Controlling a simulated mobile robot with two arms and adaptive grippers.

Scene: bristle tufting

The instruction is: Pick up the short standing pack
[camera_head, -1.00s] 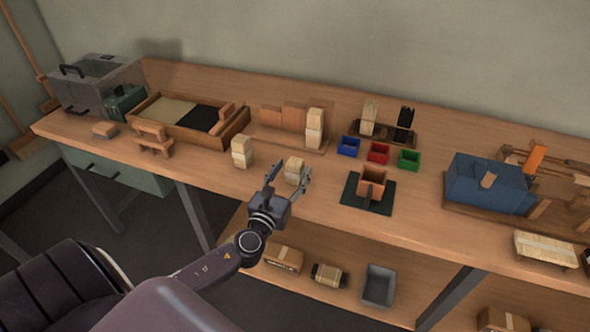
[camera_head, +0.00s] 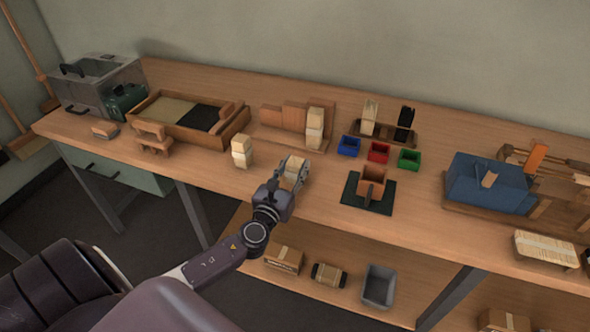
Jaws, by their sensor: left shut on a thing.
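The short standing pack (camera_head: 293,169) is a pale, cream-coloured bundle near the front edge of the bench. My left gripper (camera_head: 294,175) comes to it from the front, with its fingers closed around the pack. The fingers hide part of its sides and base, so I cannot tell whether it is off the bench top. My right gripper is not in view.
A taller pale pack (camera_head: 241,152) stands to the left, and another (camera_head: 314,127) stands behind at a wooden rack (camera_head: 283,116). Blue (camera_head: 349,146), red (camera_head: 378,152) and green (camera_head: 409,159) bins are to the right. A brown box on a dark mat (camera_head: 352,197) stands nearby.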

